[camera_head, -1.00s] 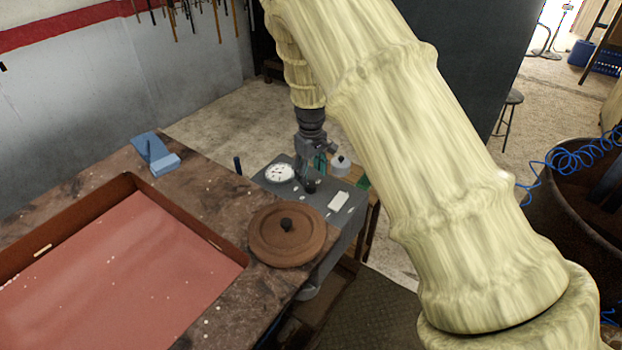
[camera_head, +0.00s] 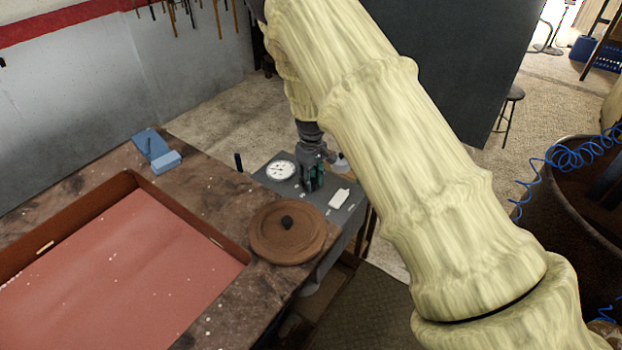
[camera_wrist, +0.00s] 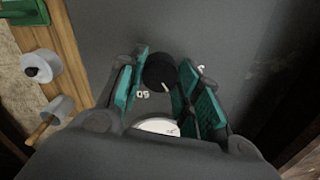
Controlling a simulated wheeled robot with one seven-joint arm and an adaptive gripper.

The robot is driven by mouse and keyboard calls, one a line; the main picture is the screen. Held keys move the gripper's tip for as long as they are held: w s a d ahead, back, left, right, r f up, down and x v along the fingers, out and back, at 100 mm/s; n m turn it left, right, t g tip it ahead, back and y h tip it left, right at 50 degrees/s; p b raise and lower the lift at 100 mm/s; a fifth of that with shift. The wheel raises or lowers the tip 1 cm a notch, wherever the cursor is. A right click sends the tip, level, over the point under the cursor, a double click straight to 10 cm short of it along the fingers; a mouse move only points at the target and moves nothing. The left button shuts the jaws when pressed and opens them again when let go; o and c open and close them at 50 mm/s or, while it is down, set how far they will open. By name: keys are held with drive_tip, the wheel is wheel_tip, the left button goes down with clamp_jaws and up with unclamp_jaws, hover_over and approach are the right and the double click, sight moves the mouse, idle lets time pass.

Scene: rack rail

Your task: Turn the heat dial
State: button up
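The heat dial (camera_wrist: 160,72) is a round black knob with a white pointer line on a dark grey panel. In the wrist view it lies between the two teal-padded fingers of my gripper (camera_wrist: 168,85), which are spread apart with a gap on its right side. The left finger is close to the knob; I cannot tell whether it touches. In the head view my gripper (camera_head: 312,182) points down over the grey panel (camera_head: 345,218) and hides the dial. White markings, including "50", show near the knob.
A white round gauge (camera_head: 281,170) sits left of my gripper on the panel. A white switch plate (camera_head: 339,198) lies to the right. A brown lidded round pot (camera_head: 287,232) stands on the bench in front. A red-floored tray (camera_head: 110,270) and a blue object (camera_head: 156,152) lie left.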

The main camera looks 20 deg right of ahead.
drive_tip(key=shift+f, duration=0.1)
drive_tip(key=shift+c, duration=0.6)
drive_tip(key=shift+m, duration=0.4)
drive_tip(key=m, duration=1.1)
drive_tip(key=o, duration=1.1)
drive_tip(key=shift+c, duration=0.2)
